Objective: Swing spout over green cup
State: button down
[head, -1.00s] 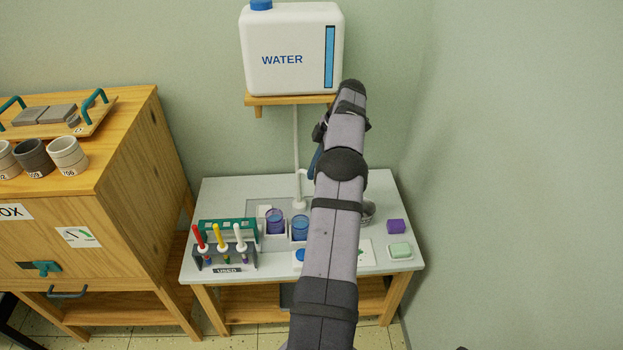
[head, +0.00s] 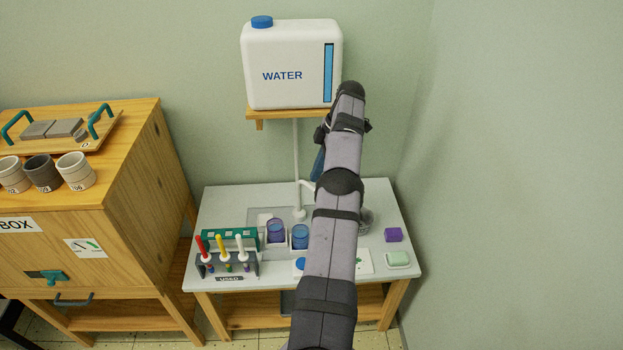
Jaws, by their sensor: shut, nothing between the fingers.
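A white pipe (head: 296,150) runs down from the shelf under the water tank (head: 290,65). A short curved white spout (head: 307,184) shows near its lower end, beside my arm, which hides part of it. A purple-blue cup (head: 276,231) and a blue cup (head: 300,237) stand on the table below, left of my arm. I cannot make out a green cup; my arm covers the table to the right of the blue cup. My gripper is hidden behind my own arm, so its contact with the spout cannot be seen.
The table (head: 225,200) holds a rack of brushes (head: 228,264), a purple block (head: 393,235) and a soap dish (head: 398,259). A wooden cabinet (head: 150,200) stands to the left. A plain wall closes the right side. A dark blue item (head: 317,165) hangs beside my arm.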

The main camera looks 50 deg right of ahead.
jog(key=s+a+f+g+h+b, duration=0.3)
jog(key=a+f+g+h+b, duration=0.55)
jog(key=f+g, duration=0.2)
jog(key=w+a+r+n+t+h+b, duration=0.2)
jog(key=w+a+n+t+h+b, duration=0.2)
jog(key=w+a+n+t+h, duration=0.45)
jog(key=s+d+f+m+g+h+p, duration=0.1)
jog(key=d+f+g, duration=0.1)
jog(key=d, duration=1.3)
jog(key=shift+d+f+g+h, duration=0.3)
jog(key=shift+d+f, duration=0.1)
